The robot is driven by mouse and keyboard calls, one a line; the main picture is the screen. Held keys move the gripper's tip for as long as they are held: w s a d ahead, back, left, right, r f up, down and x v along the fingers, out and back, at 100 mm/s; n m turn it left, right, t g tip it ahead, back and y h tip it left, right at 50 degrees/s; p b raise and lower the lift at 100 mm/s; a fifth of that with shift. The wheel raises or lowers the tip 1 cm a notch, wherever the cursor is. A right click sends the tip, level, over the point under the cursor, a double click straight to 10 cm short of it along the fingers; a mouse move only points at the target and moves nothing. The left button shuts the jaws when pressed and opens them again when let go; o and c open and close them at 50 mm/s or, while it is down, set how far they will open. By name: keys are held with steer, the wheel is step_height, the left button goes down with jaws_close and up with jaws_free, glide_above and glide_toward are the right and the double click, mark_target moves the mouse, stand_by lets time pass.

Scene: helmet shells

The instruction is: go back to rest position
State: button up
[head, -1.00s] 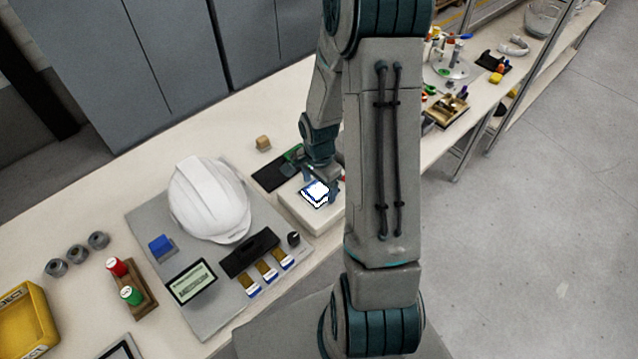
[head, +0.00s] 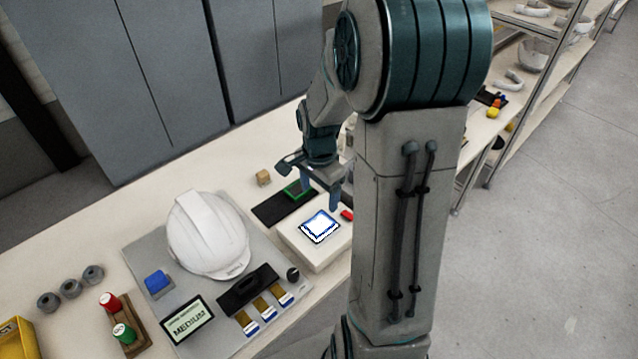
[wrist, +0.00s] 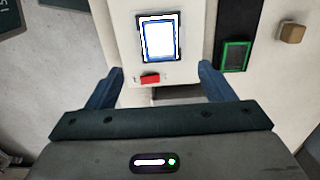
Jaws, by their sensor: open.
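My gripper (head: 318,193) is open and empty. In the head view it hangs above the bench, just behind the white box with the lit screen. In the wrist view my gripper (wrist: 156,88) shows two blue-grey fingers spread wide, with nothing between them but the near edge of the white box and the bench below. My arm crosses the middle of the head view and hides part of the bench behind it.
The white box (head: 313,257) bears a lit screen (head: 319,226) and a red piece (head: 347,215). A dark pad with a green-framed piece (head: 297,190) and a small wooden block (head: 263,177) lie behind it. A white helmet shell (head: 208,235) sits on a grey board (head: 190,343) at left.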

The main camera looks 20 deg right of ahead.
steer(key=s+a+r+n+t, duration=0.1)
steer(key=s+a+r+n, duration=0.3)
steer(key=s+r+n, duration=0.2)
steer(key=s+a+r+n+t, duration=0.2)
steer(key=s+a+r+n, duration=0.2)
steer(key=s+r+n, duration=0.3)
steer(key=shift+s+a+r+n, duration=0.25)
steer(key=shift+s+n, duration=0.35)
steer(key=shift+n, duration=0.2)
